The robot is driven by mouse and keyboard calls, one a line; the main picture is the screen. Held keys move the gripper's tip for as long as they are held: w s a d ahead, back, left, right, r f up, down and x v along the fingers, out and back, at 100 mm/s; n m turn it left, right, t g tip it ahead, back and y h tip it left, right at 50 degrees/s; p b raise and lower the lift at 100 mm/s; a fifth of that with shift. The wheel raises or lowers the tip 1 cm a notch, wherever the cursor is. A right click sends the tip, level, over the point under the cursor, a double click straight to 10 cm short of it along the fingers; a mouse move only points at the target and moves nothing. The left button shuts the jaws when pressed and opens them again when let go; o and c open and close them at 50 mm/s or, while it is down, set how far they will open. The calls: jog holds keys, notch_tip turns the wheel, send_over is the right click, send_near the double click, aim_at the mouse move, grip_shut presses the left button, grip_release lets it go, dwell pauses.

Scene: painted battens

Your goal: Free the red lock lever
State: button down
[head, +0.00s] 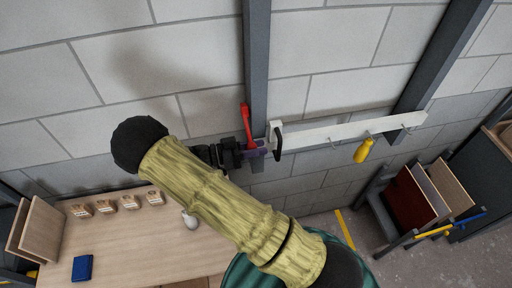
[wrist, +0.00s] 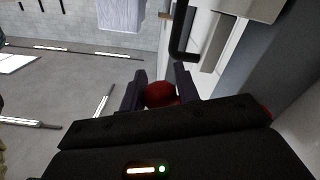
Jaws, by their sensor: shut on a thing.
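The red lock lever (head: 247,124) shows in the head view against the dark upright post, running up and slightly left from my gripper (head: 256,154). In the wrist view a rounded red end (wrist: 160,94) sits between the two dark fingers of my gripper (wrist: 160,92). My gripper is shut on this red end. Part of the lever is hidden behind the gripper's body. A white batten (head: 335,133) runs to the right from a pale end block with a black handle (head: 277,140), just right of my gripper.
A yellow-handled tool (head: 363,150) hangs from the batten. A wooden bench (head: 135,240) with several small boxes and a blue box (head: 82,267) stands at lower left. A rack of panels (head: 412,196) stands at right. The second post (head: 440,60) crosses the batten.

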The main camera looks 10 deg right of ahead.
jog(key=shift+s+r+n, duration=0.15)
jog(key=shift+r+n, duration=0.65)
jog(key=shift+r, duration=0.4)
notch_tip(320, 180, up, 5)
jog(key=n, duration=0.4)
jog(key=w+r+n, duration=0.1)
jog(key=r+n, duration=0.1)
jog(key=w+r+n, duration=0.2)
jog(key=r, duration=0.1)
jog(key=w+r+n, duration=0.2)
jog(key=shift+w+r+n, duration=0.1)
jog(key=shift+r+n, duration=0.2)
jog(key=shift+n, duration=0.1)
jog(key=shift+r, duration=0.1)
jog(key=c, duration=1.1)
grip_release()
jog(key=shift+o, duration=0.2)
jog(key=shift+f, duration=0.2)
